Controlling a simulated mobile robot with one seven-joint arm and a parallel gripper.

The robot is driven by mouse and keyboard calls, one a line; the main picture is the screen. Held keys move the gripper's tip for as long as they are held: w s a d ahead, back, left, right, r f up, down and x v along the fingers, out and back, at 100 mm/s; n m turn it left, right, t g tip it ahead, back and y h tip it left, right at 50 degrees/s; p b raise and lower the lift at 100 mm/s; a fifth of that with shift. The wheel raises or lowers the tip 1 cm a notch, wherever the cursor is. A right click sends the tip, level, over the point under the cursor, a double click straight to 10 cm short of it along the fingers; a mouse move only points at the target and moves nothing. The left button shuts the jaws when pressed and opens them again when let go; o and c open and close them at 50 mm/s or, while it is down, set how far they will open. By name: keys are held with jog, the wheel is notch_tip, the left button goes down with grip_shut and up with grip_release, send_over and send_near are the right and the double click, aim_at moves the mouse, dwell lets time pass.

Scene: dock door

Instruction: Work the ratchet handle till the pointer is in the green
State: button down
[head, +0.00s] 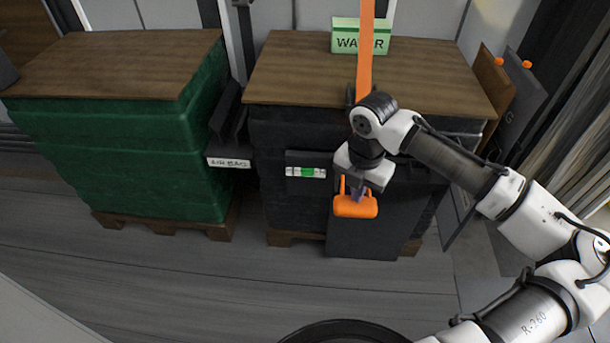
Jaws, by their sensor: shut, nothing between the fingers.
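The ratchet handle (355,208) is an orange grip at the front of the dark right-hand stack. An orange strap (365,55) runs up from behind my arm. A small gauge (306,172) with white ends and a green middle sits on a dark plate left of the handle. Its pointer is too small to make out for certain. My gripper (358,190) points down right at the handle's upper side, with its fingers shut and empty. I cannot tell whether they touch the handle. My wrist hides the ratchet body.
A green-wrapped stack (110,145) stands on the left, with an air bag label (229,163) in the gap. A green-and-white water box (361,37) sits on the right stack's wooden top (430,80). Dark panels (518,95) lean at the right. The floor (180,275) in front is clear.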

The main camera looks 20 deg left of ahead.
jog(key=shift+r, duration=0.15)
notch_tip(320, 180, up, 6)
jog(key=p, duration=0.5)
jog(key=shift+p, duration=0.4)
jog(key=shift+f, duration=0.25)
jog(key=shift+f+b, duration=1.95)
jog(key=shift+f, duration=1.05)
jog(key=shift+r+p, duration=2.85)
jog(key=shift+r, duration=0.35)
jog(key=shift+f, duration=0.15)
